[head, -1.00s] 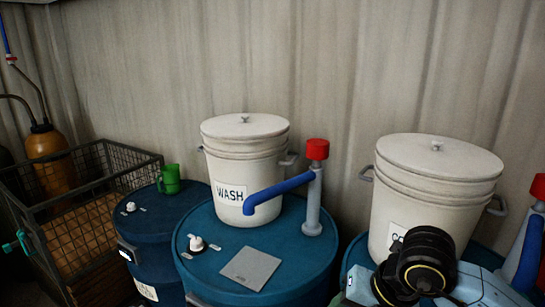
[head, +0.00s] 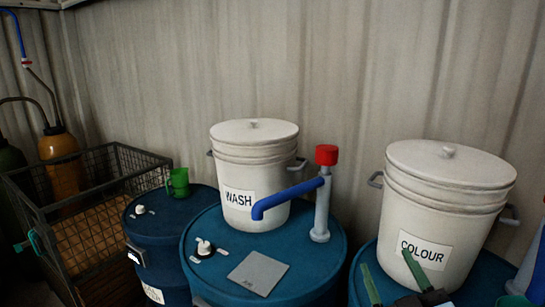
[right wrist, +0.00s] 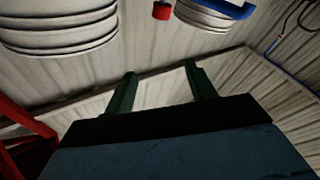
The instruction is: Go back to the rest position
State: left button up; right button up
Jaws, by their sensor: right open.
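My right gripper (head: 394,277) shows at the bottom right of the head view, in front of the white bucket labelled COLOUR (head: 446,205). Its two green fingers stand apart with nothing between them. In the right wrist view the open fingers (right wrist: 160,92) point up toward the wall, and no object is between them.
A WASH bucket (head: 252,180) and a blue pump with a red cap (head: 326,156) stand on a blue drum (head: 215,227) with a grey plate (head: 258,272). A green mug (head: 178,182) stands on another drum. A wire crate (head: 135,160) is at left.

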jog(key=s+d+f+m+g+h, duration=0.2)
jog(key=f+g, duration=0.1)
jog(key=f, duration=0.2)
jog(key=s+d+f+m+g+h, duration=0.1)
jog(key=d+f+m+g, duration=0.15)
jog(key=f, duration=0.35)
jog(key=s+a+f+g+y, duration=0.2)
jog(key=s+f+g, duration=0.9)
jog(key=s+f, duration=0.45)
jog(key=s+f+g+b, duration=0.1)
jog(key=s+f+b, duration=0.15)
jog(key=f, duration=1.25)
jog(key=s+f+g+b, duration=0.1)
jog(key=s+f+b, duration=0.15)
jog(key=f, duration=1.25)
jog(key=s+d+f+n+g+b, duration=0.1)
jog(key=s+d+f+b, duration=0.2)
jog(key=s+f, duration=1.1)
notch_tip(320, 180, down, 4)
jog(key=shift+s+f+b, duration=0.1)
jog(key=shift+s+b, duration=0.3)
jog(key=shift+b, duration=0.3)
jog(key=shift+s+d, duration=0.15)
jog(key=shift+s, duration=0.1)
jog(key=shift+c, duration=0.3)
